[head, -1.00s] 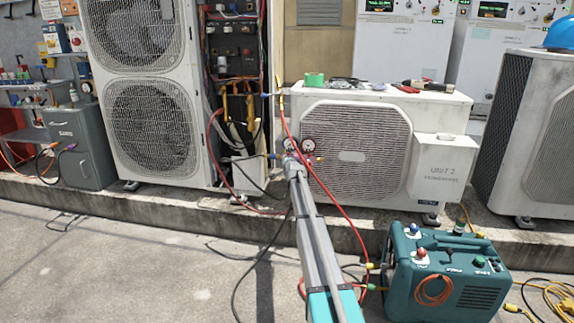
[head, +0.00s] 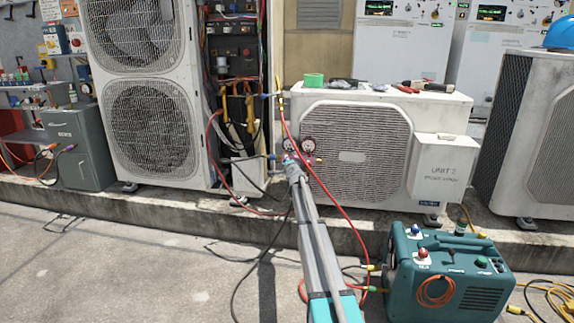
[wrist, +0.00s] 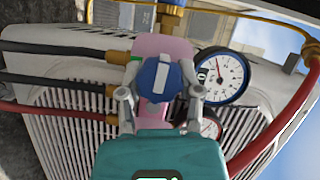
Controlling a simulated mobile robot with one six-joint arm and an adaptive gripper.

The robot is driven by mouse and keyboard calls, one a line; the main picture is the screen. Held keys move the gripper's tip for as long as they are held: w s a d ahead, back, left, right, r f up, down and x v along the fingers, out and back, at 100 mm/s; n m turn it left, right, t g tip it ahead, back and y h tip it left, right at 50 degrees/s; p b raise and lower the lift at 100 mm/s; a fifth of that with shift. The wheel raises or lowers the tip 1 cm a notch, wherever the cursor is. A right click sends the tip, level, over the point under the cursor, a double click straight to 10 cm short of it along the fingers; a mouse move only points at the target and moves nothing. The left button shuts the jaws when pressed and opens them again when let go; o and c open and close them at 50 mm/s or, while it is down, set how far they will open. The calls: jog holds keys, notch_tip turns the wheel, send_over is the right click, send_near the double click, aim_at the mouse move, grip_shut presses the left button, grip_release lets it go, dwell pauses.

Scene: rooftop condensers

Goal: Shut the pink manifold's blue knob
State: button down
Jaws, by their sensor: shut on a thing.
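The blue knob (wrist: 158,80) shows in the wrist view, with a white bar mark across its face. It sits in front of the pink manifold (wrist: 160,47), whose body is partly covered by the knob and my gripper. My gripper (wrist: 159,92) is shut on the blue knob, one finger on each side. In the head view my gripper (head: 291,160) is at the manifold, beside two round gauges (head: 308,145); the knob is too small to make out there. The wrist view shows a gauge with a blue rim (wrist: 222,75) and a red-rimmed one (wrist: 209,128) partly hidden.
Dark hoses (wrist: 60,82) and a red hose (wrist: 50,112) run to brass fittings on the manifold. A condenser (head: 350,155) stands close behind. A teal machine (head: 447,275) stands on the ground at right. A red hose (head: 335,200) hangs near my arm. Open floor lies at left.

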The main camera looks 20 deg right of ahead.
jog(key=shift+w, duration=0.15)
dwell(0.3)
jog(key=shift+c, duration=1.3)
grip_release()
